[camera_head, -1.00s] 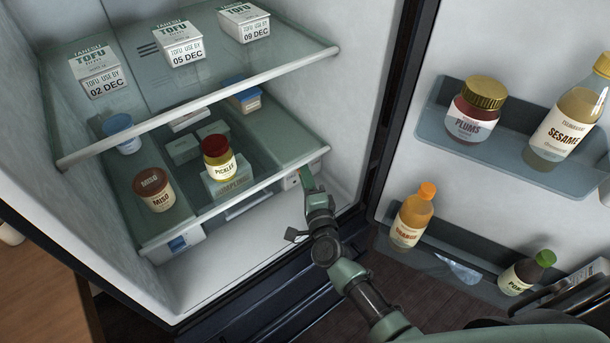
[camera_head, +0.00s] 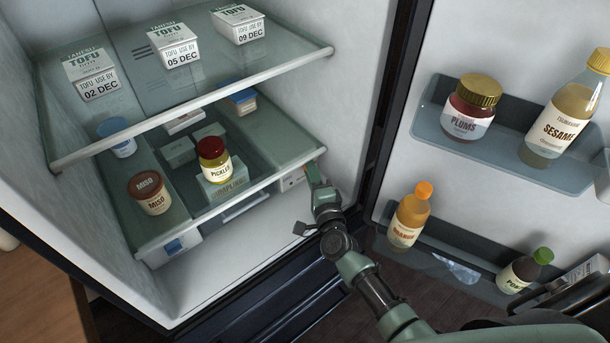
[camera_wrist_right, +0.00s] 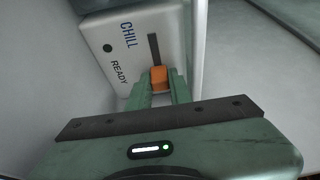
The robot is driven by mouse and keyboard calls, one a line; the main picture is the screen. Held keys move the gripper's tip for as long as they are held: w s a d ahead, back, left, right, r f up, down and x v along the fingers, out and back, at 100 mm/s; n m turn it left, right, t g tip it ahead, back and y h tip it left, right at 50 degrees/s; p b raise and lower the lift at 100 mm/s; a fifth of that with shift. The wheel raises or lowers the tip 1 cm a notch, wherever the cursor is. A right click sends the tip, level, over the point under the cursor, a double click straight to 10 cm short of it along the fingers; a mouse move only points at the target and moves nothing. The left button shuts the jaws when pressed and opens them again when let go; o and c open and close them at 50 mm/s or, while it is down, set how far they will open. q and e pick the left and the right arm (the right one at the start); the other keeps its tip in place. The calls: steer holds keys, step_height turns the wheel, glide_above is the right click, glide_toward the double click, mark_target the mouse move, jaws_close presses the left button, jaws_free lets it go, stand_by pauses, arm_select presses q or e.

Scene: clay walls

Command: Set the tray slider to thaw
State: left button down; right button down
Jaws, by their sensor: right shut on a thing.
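The slider panel (camera_wrist_right: 135,45) is a white plate marked CHILL and READY, with a dark vertical slot. Its orange slider knob (camera_wrist_right: 159,78) sits at the lower end of the visible slot. My right gripper (camera_wrist_right: 160,88) is shut on the knob, one finger on each side. In the head view the panel (camera_head: 292,181) is at the right front under the lower glass shelf, with my right gripper (camera_head: 314,172) at its right edge. My fingers and wrist hide part of the panel, and no thaw mark shows. My left gripper is not in view.
The lower shelf (camera_head: 262,181) holds a miso tub (camera_head: 150,195), a pickles jar (camera_head: 214,162) and a dumpling box. Tofu tubs stand on the upper shelf (camera_head: 200,110). The open door at right carries a plums jar (camera_head: 470,110) and several bottles. The fridge floor below is clear.

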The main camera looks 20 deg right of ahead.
steer(key=c, duration=1.3)
jaws_free()
steer(key=shift+d, duration=0.25)
steer(key=s, duration=0.6)
steer(key=shift+s+a+f, duration=0.1)
steer(key=shift+s+a, duration=0.05)
steer(key=shift+s, duration=0.7)
